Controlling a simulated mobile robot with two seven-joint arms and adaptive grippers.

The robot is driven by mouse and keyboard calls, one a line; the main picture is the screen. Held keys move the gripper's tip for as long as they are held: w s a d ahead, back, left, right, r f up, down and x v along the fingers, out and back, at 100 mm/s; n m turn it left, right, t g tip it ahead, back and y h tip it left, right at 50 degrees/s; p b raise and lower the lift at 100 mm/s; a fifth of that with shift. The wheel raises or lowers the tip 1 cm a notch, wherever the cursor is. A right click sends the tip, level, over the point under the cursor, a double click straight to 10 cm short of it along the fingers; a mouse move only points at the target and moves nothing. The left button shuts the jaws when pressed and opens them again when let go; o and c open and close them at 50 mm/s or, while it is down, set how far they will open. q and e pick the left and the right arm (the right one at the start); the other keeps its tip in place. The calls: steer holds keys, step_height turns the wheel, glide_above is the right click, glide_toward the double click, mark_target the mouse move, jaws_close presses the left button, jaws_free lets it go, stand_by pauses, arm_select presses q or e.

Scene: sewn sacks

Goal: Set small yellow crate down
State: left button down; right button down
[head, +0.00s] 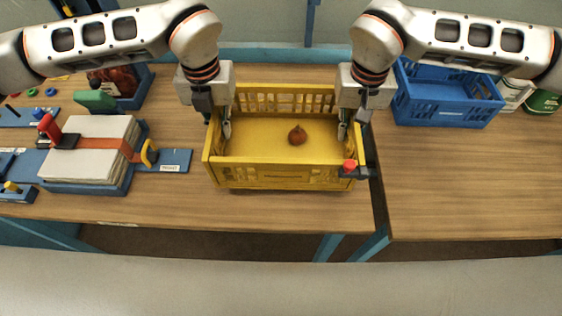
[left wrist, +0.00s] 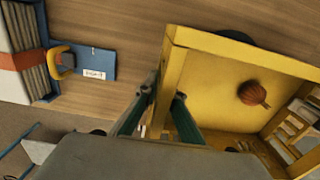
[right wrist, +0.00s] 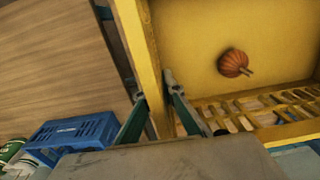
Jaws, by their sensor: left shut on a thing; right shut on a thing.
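The small yellow crate (head: 270,178) is upright and level near the right end of the left table. A small orange-red pumpkin-like object (head: 297,135) lies on its floor. My left gripper (head: 219,122) is shut on the crate's left wall, one finger inside and one outside; the wall also shows in the left wrist view (left wrist: 171,70). My right gripper (head: 351,122) is shut on the right wall (right wrist: 146,60) in the same way. Whether the crate's underside touches the table is hidden.
A red-knobbed dark clamp (head: 350,168) shows at the crate's front right corner, beside the gap between tables. A blue crate (head: 445,112) stands on the right table. A strapped paper stack (head: 92,155) sits left. Bare wood (head: 290,208) shows in front of the yellow crate.

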mark_target(224, 140)
arm_select(q)
steer(key=shift+f, duration=0.2)
arm_select(e)
steer(key=shift+f, duration=0.15)
